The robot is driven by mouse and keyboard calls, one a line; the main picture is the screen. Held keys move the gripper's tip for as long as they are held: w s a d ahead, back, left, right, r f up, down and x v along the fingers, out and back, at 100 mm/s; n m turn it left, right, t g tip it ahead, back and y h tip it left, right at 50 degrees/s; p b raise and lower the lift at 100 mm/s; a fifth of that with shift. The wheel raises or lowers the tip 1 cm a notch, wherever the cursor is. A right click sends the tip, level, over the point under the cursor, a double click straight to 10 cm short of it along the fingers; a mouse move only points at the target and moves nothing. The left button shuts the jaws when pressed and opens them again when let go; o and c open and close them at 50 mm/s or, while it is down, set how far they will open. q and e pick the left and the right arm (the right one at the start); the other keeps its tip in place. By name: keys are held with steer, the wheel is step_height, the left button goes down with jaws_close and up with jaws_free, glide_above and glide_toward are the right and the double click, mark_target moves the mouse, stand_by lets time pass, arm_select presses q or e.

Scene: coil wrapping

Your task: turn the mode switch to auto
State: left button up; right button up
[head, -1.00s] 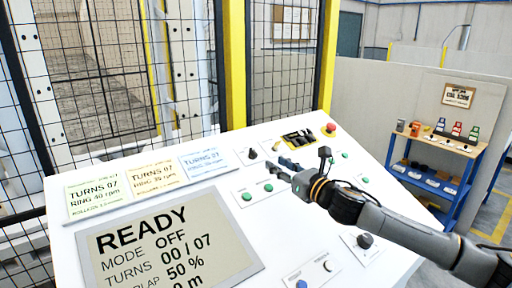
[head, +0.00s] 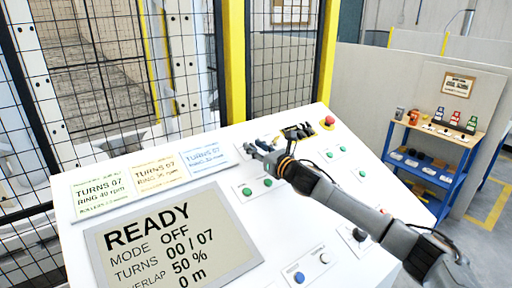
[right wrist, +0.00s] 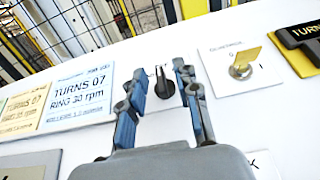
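The mode switch is most likely the black rotary knob (right wrist: 165,84) on the white panel, its pointer close to upright in the right wrist view. My right gripper (right wrist: 161,74) is open, with its blue-padded fingers on either side of the knob in that view. I cannot tell whether they touch it. In the head view the right gripper (head: 256,149) is at the upper part of the panel and largely hides the knob. The display (head: 175,245) reads READY, MODE OFF, TURNS 00 / 07. My left gripper is not in view.
A yellow key switch (right wrist: 243,62) and a black handle on a yellow plate (right wrist: 303,38) sit right of the knob. A red button (head: 327,122) is at the panel's far corner. Green buttons (head: 257,186) lie below my gripper. A mesh fence (head: 95,85) stands behind.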

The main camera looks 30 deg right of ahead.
jaws_close()
steer(key=shift+a+f+m+h, duration=0.1)
steer(key=shift+m+h, duration=0.2)
steer(key=shift+h, duration=0.1)
steer(key=shift+m+h+b, duration=0.3)
steer(key=shift+m+b, duration=0.05)
steer(key=shift+m, duration=0.05)
steer(key=shift+a+m+h, duration=0.1)
steer(key=shift+m+h, duration=0.7)
steer(key=shift+h, duration=0.1)
steer(key=m+h, duration=0.3)
steer(key=shift+a+r+g+h+p, duration=0.2)
steer(key=shift+g+h+p, duration=0.1)
steer(key=shift+g, duration=0.1)
steer(key=m+g+h+p, duration=0.1)
steer(key=m+h, duration=0.1)
steer(key=m, duration=0.1)
steer(key=shift+h, duration=0.3)
steer(key=shift+w+m+g+h+p, duration=0.1)
steer(key=shift+m+g+h+p, duration=0.75)
steer(key=shift+m+h, duration=0.25)
steer(key=shift+f, duration=0.1)
